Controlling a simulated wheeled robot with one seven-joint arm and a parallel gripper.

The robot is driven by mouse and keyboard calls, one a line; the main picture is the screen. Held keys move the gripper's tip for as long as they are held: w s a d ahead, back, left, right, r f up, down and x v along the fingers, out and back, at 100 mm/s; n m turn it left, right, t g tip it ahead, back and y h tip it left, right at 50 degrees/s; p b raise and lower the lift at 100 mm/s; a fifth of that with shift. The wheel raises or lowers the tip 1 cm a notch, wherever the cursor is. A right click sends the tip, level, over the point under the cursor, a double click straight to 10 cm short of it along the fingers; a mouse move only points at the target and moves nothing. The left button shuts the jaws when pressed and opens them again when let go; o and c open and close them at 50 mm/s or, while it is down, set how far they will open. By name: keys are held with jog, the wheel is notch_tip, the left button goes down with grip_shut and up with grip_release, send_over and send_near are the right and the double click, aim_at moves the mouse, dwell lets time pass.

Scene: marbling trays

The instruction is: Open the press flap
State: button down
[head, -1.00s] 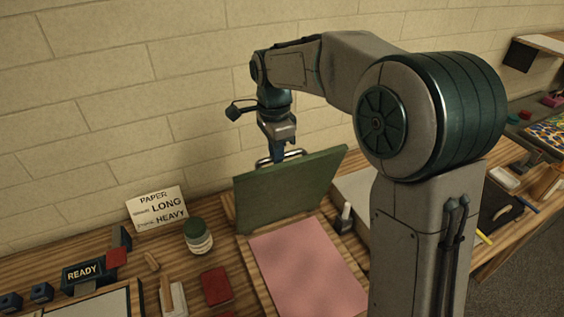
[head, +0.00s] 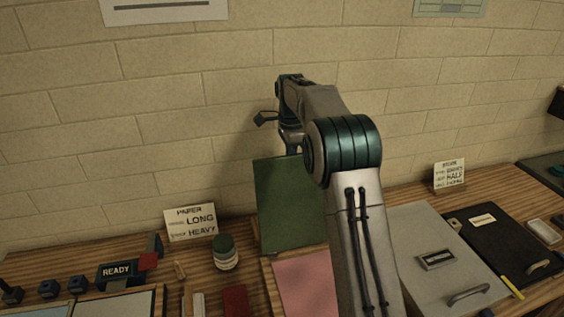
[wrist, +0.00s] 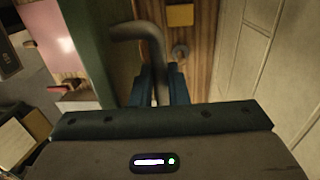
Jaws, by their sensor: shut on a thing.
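The press flap (head: 288,205) is a green panel standing about upright at the back of the press bed. A pink sheet (head: 305,285) lies on the bed in front of it. My gripper (wrist: 157,88) is behind the flap, its blue fingers shut on the flap's grey metal handle (wrist: 140,31). In the wrist view the flap's green edge (wrist: 86,45) runs along the left of the handle. In the head view the flap hides the handle and most of the fingers.
The brick wall (head: 220,110) is close behind my gripper. A paper card (head: 190,223) and a green-lidded jar (head: 225,252) stand left of the flap. A grey lidded box (head: 425,250) and a black panel (head: 500,245) lie to the right.

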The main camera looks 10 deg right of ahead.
jog(key=shift+w, duration=0.25)
jog(key=c, duration=1.5)
grip_release()
jog(key=shift+w, duration=0.1)
jog(key=shift+o, duration=0.5)
jog(key=shift+w+f, duration=0.15)
jog(key=shift+w, duration=0.2)
jog(key=shift+s, duration=0.1)
notch_tip(320, 180, up, 14)
jog(key=shift+w, duration=0.35)
jog(key=shift+f, duration=0.1)
